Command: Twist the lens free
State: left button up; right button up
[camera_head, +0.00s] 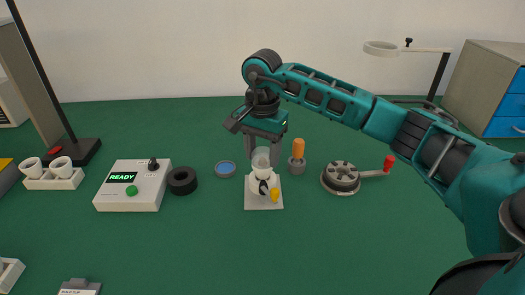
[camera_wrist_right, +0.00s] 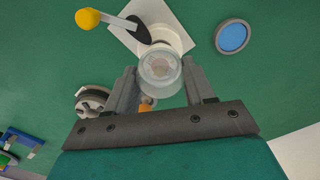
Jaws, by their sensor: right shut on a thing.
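The lens (camera_head: 261,157) is a clear, cup-like piece at the top of a small white fixture (camera_head: 261,184), upright as far as I can see. My right gripper (camera_head: 262,152) comes down from above and is shut on the lens. In the right wrist view the lens (camera_wrist_right: 160,78) sits between the two fingers, with the white fixture just beyond it. I cannot tell whether the lens is loose from the fixture. My left gripper is not in view.
A blue-topped disc (camera_head: 225,168), a black ring (camera_head: 182,181) and a white box reading READY (camera_head: 134,186) stand to the left.

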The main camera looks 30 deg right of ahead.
jog(key=n, duration=0.2)
jog(key=shift+n+b, duration=0.4)
jog(key=shift+n, duration=0.4)
jog(key=shift+n+b, duration=0.35)
jog(key=shift+n, duration=1.15)
jog(key=o, duration=1.1)
